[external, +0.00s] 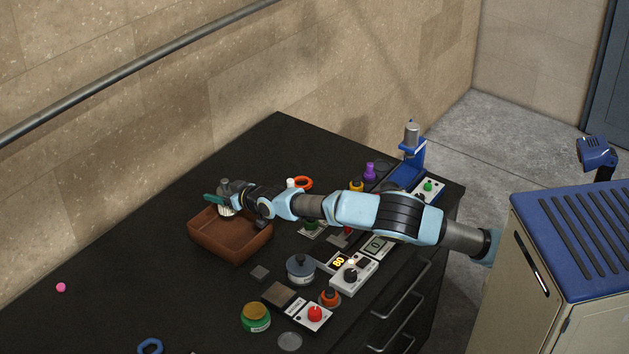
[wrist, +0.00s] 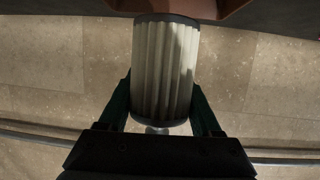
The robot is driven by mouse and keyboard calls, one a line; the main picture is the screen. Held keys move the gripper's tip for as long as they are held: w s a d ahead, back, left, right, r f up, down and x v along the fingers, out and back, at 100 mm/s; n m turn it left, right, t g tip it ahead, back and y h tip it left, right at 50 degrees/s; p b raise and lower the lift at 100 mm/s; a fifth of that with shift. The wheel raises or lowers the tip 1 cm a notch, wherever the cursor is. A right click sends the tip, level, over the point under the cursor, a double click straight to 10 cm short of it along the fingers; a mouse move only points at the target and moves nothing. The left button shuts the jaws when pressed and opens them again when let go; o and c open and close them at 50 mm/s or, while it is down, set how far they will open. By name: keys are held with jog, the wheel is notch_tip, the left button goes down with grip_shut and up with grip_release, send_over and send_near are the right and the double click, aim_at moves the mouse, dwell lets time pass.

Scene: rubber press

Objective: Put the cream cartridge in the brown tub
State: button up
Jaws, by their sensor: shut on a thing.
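The cream cartridge (wrist: 164,70) is a pleated cylinder with dark end caps, and it fills the middle of the wrist view. My gripper (wrist: 164,103) is shut on it, with one dark green finger on each side. In the external view my gripper (external: 226,203) is over the back part of the brown tub (external: 232,246), with only a little of the cartridge showing pale below the fingers. The tub is an open rectangular box on the dark bench, and its inside looks empty where I can see it. A piece of its brown wall (wrist: 225,10) shows at the top of the wrist view.
Right of the tub stand a grey lidded pot (external: 301,269), a control box with a dial (external: 352,276) and a red-button box (external: 314,316). A green jar (external: 255,317) is in front. A blue press (external: 409,165) stands at the back right. The bench left of the tub is mostly clear.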

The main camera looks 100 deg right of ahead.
notch_tip(320, 180, down, 9)
jog(key=shift+f+p, duration=0.15)
jog(key=shift+p, duration=1)
jog(key=shift+f, duration=0.1)
jog(key=o, duration=1.5)
jog(key=shift+r, duration=0.2)
jog(key=shift+s+a, duration=0.2)
jog(key=shift+a, duration=0.1)
jog(key=b+v, duration=0.2)
jog(key=v, duration=0.5)
jog(key=shift+d+b, duration=0.1)
jog(key=shift+b, duration=0.25)
